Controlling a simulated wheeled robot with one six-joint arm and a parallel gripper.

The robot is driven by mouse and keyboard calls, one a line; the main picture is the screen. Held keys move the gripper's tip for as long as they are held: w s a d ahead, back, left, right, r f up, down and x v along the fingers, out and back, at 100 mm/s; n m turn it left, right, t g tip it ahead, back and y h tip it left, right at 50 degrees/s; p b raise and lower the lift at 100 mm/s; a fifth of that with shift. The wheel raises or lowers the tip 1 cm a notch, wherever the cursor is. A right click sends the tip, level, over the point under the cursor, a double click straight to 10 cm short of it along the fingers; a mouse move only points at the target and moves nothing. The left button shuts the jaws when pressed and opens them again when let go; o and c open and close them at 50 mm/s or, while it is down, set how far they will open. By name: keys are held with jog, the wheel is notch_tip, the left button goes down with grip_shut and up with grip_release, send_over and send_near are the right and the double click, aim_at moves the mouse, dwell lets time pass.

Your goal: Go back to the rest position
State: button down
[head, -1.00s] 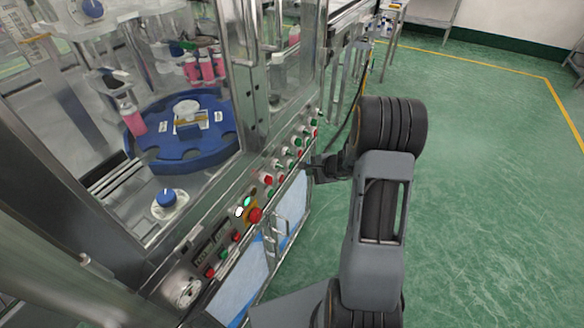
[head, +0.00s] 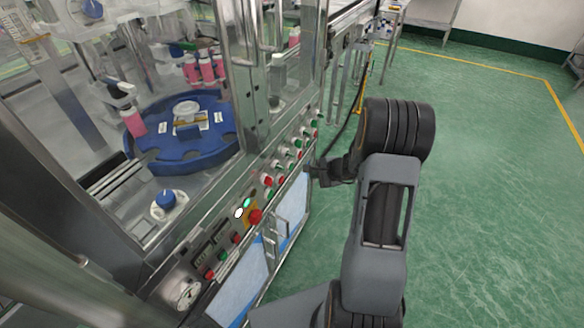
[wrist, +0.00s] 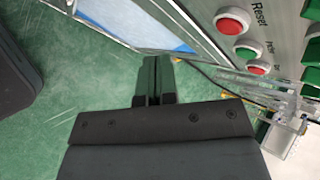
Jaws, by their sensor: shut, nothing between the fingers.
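My gripper (wrist: 153,82) is shut and empty in the wrist view, its two dark fingers together over the green floor. In the head view my gripper (head: 312,172) is small and dark, just right of the machine's control panel and apart from its buttons as far as I can tell. My dark grey arm reaches up from the bottom of the head view and bends over toward the machine.
The crimping machine (head: 140,220) fills the left side, with a blue rotary table (head: 190,155) and pink bottles (head: 207,68) behind glass. Its panel carries a red button (head: 255,216); a red Reset button (wrist: 232,20) shows in the wrist view. Green floor (head: 490,190) is clear at right.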

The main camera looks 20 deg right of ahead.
jog(key=s+a+r+n+g+p, duration=0.2)
jog(key=s+a+r+n+g, duration=0.5)
jog(key=s, duration=0.4)
jog(key=s+a+r+n+t+h+p, duration=0.1)
jog(key=s+a+r+n+h, duration=0.1)
jog(key=s+r+n, duration=0.3)
jog(key=s+a+r+n+t+h+p, duration=0.1)
jog(key=s+a+r+n+h+p, duration=0.1)
jog(key=r, duration=0.9)
jog(key=s+a+n, duration=0.1)
jog(key=s+n, duration=0.1)
jog(key=n, duration=0.1)
jog(key=shift+s+a+r+n+t+h, duration=0.3)
jog(key=shift+s+a+n+t, duration=0.05)
jog(key=shift+s+n+t, duration=0.05)
jog(key=c, duration=1.8)
grip_release()
jog(key=shift+c, duration=0.2)
